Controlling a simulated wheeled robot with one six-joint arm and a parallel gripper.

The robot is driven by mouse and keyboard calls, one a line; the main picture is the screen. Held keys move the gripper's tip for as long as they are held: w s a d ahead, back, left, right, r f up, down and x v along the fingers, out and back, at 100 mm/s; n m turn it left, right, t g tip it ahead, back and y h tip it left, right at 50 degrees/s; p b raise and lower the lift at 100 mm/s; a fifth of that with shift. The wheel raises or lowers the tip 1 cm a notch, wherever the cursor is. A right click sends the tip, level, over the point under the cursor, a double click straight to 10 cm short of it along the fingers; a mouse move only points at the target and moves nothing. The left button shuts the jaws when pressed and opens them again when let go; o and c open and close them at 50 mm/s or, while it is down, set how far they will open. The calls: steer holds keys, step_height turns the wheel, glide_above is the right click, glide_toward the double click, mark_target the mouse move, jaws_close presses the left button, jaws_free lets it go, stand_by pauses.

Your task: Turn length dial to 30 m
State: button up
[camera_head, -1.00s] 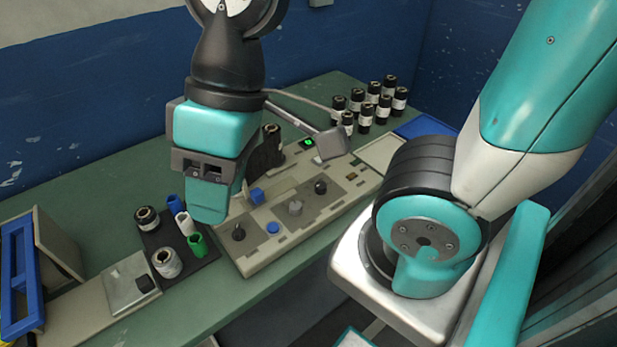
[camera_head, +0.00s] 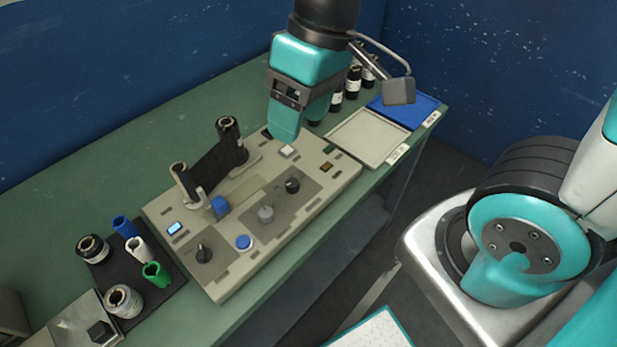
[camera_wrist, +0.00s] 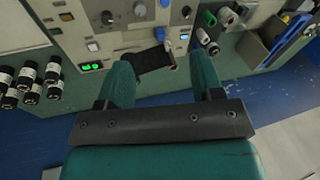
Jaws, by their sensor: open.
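The wrapper's control panel (camera_head: 232,272) lies on the green bench. It carries a black dial (camera_head: 203,253) at the left, a grey knob (camera_head: 266,213) in the middle and a black dial (camera_head: 292,186) at the right. I cannot read which is the length dial or its setting. The dials also show at the top of the wrist view, the right-hand one as a black knob (camera_wrist: 108,18) at the left there. My gripper (camera_head: 299,126) is open and empty above the panel's far right end, apart from the dials. Its fingers (camera_wrist: 162,76) frame the black film in the wrist view.
A blue block (camera_head: 219,207) and blue button (camera_head: 243,242) sit near the grey knob. Spools on a dark mat (camera_head: 178,284) stand left; a beige tray (camera_head: 368,137), blue tray (camera_head: 414,108) and black rolls are right.

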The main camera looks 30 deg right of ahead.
mark_target(292, 182)
steer(key=w+d+f+m+h+b, duration=0.2)
steer(key=w+d+f+h+b, duration=0.15)
steer(key=w+f, duration=0.9)
steer(key=shift+y, duration=0.25)
step_height(292, 182, down, 17)
steer(key=shift+s+f+p, duration=0.1)
steer(key=shift+f+p, duration=0.1)
steer(key=shift+p, duration=0.4)
steer(key=shift+c, duration=0.2)
steer(key=c, duration=0.9)
